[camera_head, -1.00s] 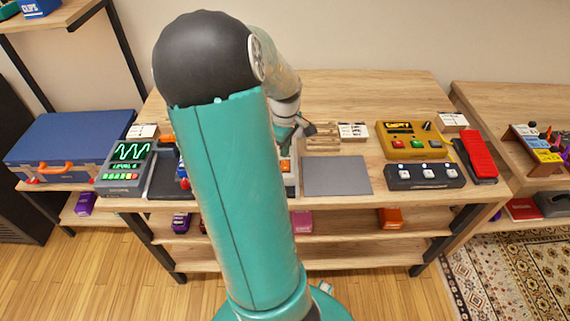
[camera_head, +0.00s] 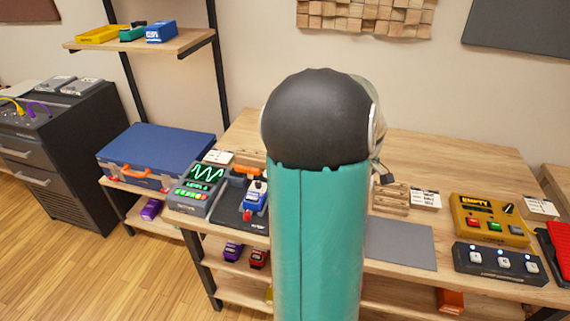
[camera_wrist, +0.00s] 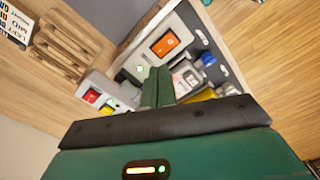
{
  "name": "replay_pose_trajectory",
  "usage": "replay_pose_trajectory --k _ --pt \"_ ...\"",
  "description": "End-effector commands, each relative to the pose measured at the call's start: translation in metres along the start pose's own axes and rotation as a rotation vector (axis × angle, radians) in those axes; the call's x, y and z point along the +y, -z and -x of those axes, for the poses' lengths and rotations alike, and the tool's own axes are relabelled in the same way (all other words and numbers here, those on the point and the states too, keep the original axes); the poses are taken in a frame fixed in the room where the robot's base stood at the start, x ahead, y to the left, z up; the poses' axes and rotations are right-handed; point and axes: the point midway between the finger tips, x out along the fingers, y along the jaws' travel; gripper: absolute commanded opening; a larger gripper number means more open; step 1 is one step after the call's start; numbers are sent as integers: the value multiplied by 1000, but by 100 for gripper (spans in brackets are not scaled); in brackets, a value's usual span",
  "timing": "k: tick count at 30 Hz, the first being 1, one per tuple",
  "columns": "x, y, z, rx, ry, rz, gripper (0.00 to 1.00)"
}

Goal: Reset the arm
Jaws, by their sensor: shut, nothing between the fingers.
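My gripper (camera_wrist: 157,85) shows in the wrist view as two green fingers closed together with nothing between them. It is over or in front of a pale device (camera_wrist: 198,60) with an orange switch, a blue knob and yellow parts; I cannot tell whether it touches it. In the head view my teal arm with its black joint stands upright and hides the middle of the table. Only a small dark bit of the gripper end (camera_head: 384,177) shows right of the arm.
A blue case (camera_head: 160,150) lies at left. The table's back is clear.

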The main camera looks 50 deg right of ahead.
Motion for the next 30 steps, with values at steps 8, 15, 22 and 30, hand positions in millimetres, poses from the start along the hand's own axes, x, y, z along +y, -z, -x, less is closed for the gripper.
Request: replay_pose_trajectory --k 8,15,22,30 --pt "-4 5 2 8 0 2 0" --pt "-78 60 34 109 12 12 0" --pt "-194 103 78 225 29 29 0" --pt "-322 99 120 345 32 57 0"
